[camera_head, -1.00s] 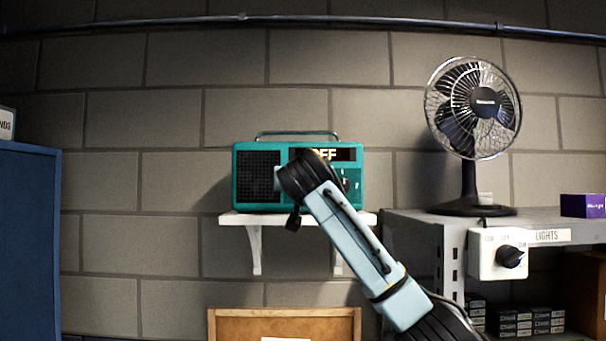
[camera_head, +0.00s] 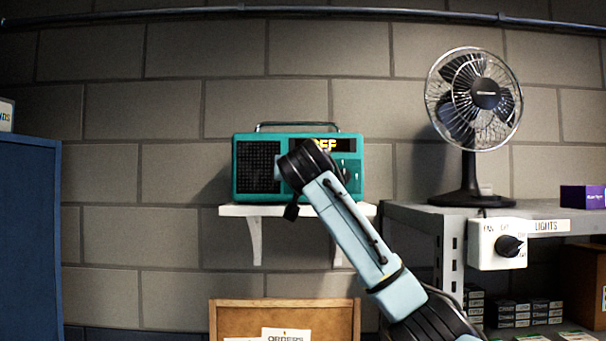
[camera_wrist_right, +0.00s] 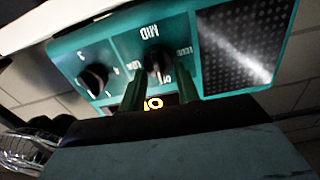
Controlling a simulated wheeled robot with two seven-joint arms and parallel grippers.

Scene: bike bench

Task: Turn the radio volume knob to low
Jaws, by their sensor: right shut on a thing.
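The teal radio (camera_head: 347,190) stands on a white wall shelf. Its dark display (camera_head: 325,145) shows yellow letters, partly hidden by my right arm. In the right wrist view the radio's front (camera_wrist_right: 115,60) appears upside down. The volume knob (camera_wrist_right: 157,62) is dark, with OFF, LOW, MID and LOUD marked around it. My right gripper (camera_wrist_right: 158,80) has its two dark fingers on either side of this knob and is shut on it. Exactly where the knob points is unclear. In the head view my right wrist hides the knob and fingers. My left gripper is out of view.
A second dark knob (camera_wrist_right: 94,79) sits beside the volume knob, outside the fingers. The white shelf (camera_head: 240,211) lies below the radio. A black fan (camera_head: 468,180) and a lights switch box (camera_head: 487,248) stand to the right. A blue cabinet (camera_head: 30,240) is at left.

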